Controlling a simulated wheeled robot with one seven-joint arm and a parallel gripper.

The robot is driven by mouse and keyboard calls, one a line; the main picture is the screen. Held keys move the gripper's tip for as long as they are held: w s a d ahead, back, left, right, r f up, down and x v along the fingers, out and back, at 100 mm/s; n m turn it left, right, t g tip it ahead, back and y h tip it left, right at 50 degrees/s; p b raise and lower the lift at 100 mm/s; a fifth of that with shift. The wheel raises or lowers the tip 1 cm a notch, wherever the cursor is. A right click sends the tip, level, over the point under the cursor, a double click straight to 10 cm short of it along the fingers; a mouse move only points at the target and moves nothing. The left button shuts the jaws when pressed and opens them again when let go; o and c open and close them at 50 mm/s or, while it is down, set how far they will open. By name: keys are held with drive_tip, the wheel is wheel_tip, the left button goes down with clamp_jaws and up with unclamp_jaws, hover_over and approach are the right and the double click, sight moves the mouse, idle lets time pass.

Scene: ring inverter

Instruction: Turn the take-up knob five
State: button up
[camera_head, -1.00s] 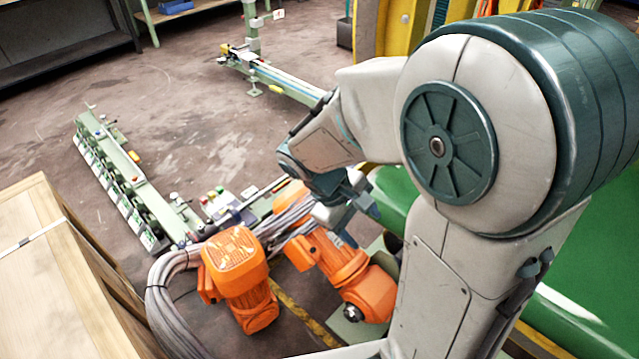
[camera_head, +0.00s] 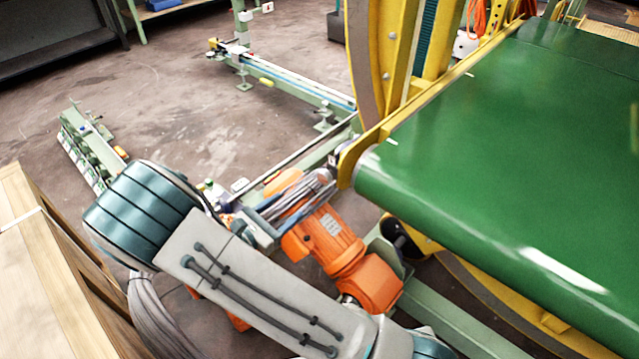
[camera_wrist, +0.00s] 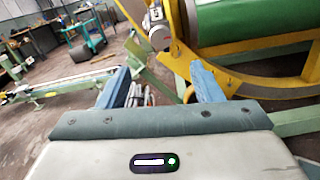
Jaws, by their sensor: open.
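I cannot make out a take-up knob five for sure in either view. A green rail with a row of small units (camera_head: 85,155) lies at the left in the head view, partly hidden by my arm. My gripper (camera_wrist: 159,70) is open in the wrist view, with its two blue fingers wide apart and nothing held between them. Beyond the fingers are a green frame and a yellow curved frame (camera_wrist: 262,88). In the head view my arm reaches across the lower left, and I cannot make out the gripper there.
A green conveyor belt (camera_head: 500,170) fills the right, with yellow framing along its edge. An orange motor (camera_head: 325,240) sits close beside my arm. A wooden crate (camera_head: 40,260) stands at the lower left. Open floor (camera_head: 180,100) lies behind the green rail.

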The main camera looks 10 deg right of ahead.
sight(322, 179)
drive_tip(key=x, duration=1.3)
drive_tip(key=shift+w+d+b, duration=0.15)
drive_tip(key=shift+d+b, duration=0.05)
drive_tip(key=shift+b, duration=0.1)
drive_tip(key=c, duration=1)
